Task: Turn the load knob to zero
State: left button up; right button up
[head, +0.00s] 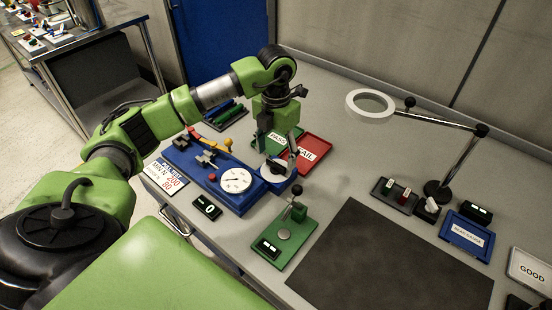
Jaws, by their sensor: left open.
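A blue test device (205,172) stands on the grey bench, with a round white dial gauge (237,180) near its right end. A dark round knob (273,173) sits at the device's right end, partly hidden by my gripper; no label on it is readable. My left gripper (279,160) is open and points down right above this knob, its fingers close around it. I cannot tell whether they touch it. A small black display (207,207) in front of the device seems to read 0. My right gripper is out of view.
A green PASS tray (267,143) and a red FAIL tray (314,149) lie behind the gripper. A green dial stand (283,238) stands in front. A dark mat (390,260), a ring lamp (370,102) and a blue tray (467,238) are to the right.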

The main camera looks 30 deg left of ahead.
aim_at(276, 163)
pick_arm(q)
notch_tip(276, 163, up, 9)
jog(key=shift+r, duration=0.15)
dwell(0.5)
